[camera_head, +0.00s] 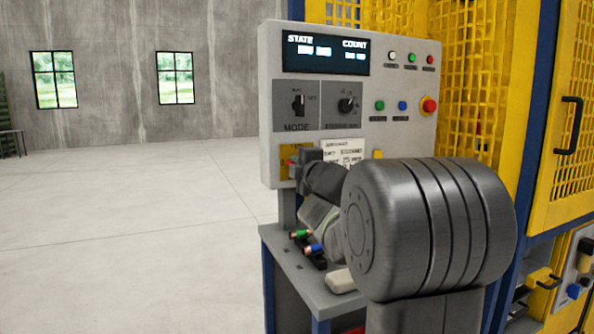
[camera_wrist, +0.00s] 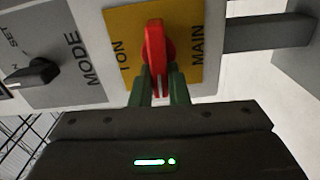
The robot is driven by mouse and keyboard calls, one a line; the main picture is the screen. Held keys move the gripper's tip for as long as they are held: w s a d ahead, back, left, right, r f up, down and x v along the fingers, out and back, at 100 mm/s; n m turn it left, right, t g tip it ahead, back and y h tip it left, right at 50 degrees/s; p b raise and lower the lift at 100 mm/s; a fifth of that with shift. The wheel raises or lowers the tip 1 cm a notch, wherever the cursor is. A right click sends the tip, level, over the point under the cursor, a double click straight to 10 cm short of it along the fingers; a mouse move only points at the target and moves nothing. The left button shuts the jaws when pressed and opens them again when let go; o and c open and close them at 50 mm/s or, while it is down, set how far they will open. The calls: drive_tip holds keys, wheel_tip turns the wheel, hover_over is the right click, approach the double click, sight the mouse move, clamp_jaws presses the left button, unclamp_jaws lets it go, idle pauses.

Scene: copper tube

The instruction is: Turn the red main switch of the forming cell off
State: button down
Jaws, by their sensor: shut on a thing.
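The red main switch handle (camera_wrist: 157,55) sits on a yellow plate (camera_wrist: 122,25) in the wrist view. Its long side runs up and down in that picture, between the printed words "I ON" on the left and "MAIN" on the right. My gripper (camera_wrist: 161,86) has its two green fingers on either side of the handle's lower end and is shut on it. In the head view my gripper (camera_head: 303,165) is at the panel's lower left, in front of the yellow plate (camera_head: 285,151). Only a small red bit of the handle shows there; my arm hides part of the panel.
The control panel (camera_head: 271,80) carries a lit display (camera_head: 326,53), a mode knob (camera_head: 298,105) and a red stop button (camera_head: 429,105). A shelf (camera_head: 279,252) below holds small coloured parts. Yellow mesh guarding (camera_head: 465,60) stands at right; the floor at left is clear.

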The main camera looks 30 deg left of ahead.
drive_tip(key=shift+f+n, duration=0.1)
drive_tip(key=shift+n, duration=0.3)
drive_tip(key=c, duration=1.4)
unclamp_jaws()
drive_tip(key=p+v, duration=0.1)
drive_tip(key=v, duration=1.3)
drive_tip(key=shift+a, duration=0.15)
